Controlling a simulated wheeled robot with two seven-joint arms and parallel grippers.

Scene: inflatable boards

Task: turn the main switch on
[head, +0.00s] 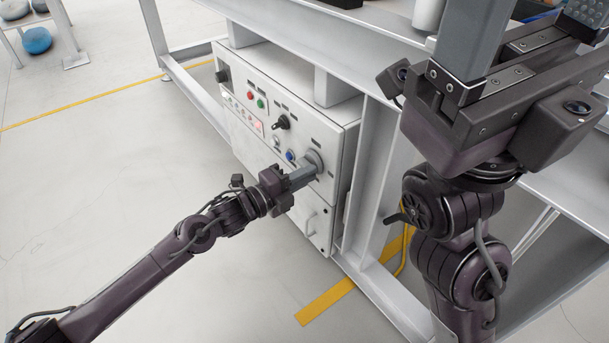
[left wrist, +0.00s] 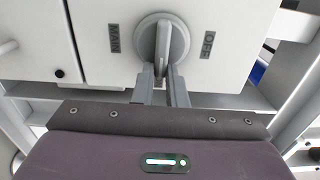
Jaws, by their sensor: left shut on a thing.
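The main switch is a round grey rotary knob (left wrist: 163,40) with a raised bar handle, on the white control box. In the left wrist view "MAIN" is lettered to its left and "OFF" to its right. The bar stands upright in that view, between the two labels. My left gripper (left wrist: 163,80) has its grey fingers on both sides of the bar, shut on it. In the head view the knob (head: 315,160) is partly hidden behind my left gripper (head: 302,176). My right gripper (head: 530,25) is at the upper right, fingers wide apart, with nothing seen between them.
The control box (head: 240,130) also carries a black rotary switch (head: 283,122), a red button (head: 250,97), a green button (head: 261,103) and a blue button (head: 291,155). It sits under a white steel bench frame (head: 367,170). Open floor lies to the left.

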